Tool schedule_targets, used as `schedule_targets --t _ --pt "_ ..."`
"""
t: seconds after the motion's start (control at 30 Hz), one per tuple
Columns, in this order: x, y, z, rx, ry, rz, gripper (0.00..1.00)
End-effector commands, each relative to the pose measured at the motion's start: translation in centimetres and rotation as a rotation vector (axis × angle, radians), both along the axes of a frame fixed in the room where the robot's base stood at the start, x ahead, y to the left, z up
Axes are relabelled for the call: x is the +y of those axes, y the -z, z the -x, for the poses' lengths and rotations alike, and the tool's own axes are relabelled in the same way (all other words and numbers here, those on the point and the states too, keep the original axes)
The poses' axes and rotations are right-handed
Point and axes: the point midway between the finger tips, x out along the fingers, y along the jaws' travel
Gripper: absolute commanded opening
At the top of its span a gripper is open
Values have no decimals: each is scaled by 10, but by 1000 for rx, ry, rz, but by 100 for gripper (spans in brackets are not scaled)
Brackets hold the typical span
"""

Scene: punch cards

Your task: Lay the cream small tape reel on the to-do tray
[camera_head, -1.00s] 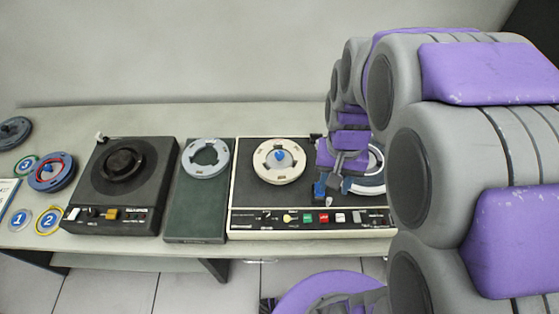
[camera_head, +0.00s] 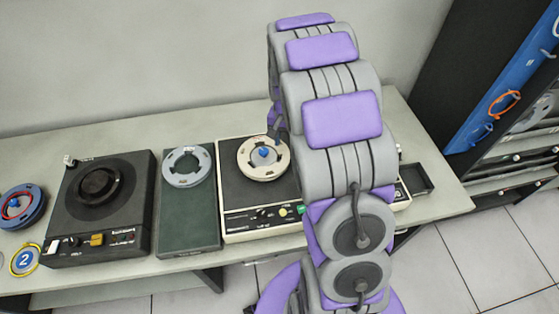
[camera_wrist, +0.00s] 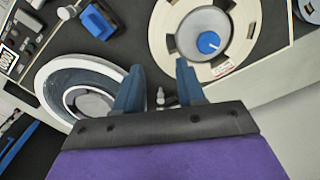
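A cream reel (camera_head: 263,158) lies on the left spindle of the tape deck (camera_head: 232,198), with a blue knob at its centre. It also shows in the wrist view (camera_wrist: 163,30), just beyond my fingers. My gripper (camera_wrist: 158,68) is open and empty above the deck, between this reel and a white-and-grey reel (camera_wrist: 45,85). In the head view my arm hides most of the gripper and the deck's right half. A flat dark green tray (camera_head: 188,222) left of the deck bears a light grey reel (camera_head: 187,167). I can read no to-do label.
A black turntable-like deck (camera_head: 140,208) stands left of the green tray. A blue-grey reel (camera_head: 20,206) and a yellow ring marked 2 (camera_head: 25,260) lie farther left. A small black tray (camera_head: 416,180) sits at the table's right end. A dark shelf rack (camera_head: 450,90) stands beyond.

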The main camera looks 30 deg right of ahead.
Motion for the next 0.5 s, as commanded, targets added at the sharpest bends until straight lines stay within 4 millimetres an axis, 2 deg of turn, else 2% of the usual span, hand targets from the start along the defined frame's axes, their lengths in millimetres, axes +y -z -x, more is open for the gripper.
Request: schedule_targets --t 0.5 --pt "10 50 0 2 -2 9 39"
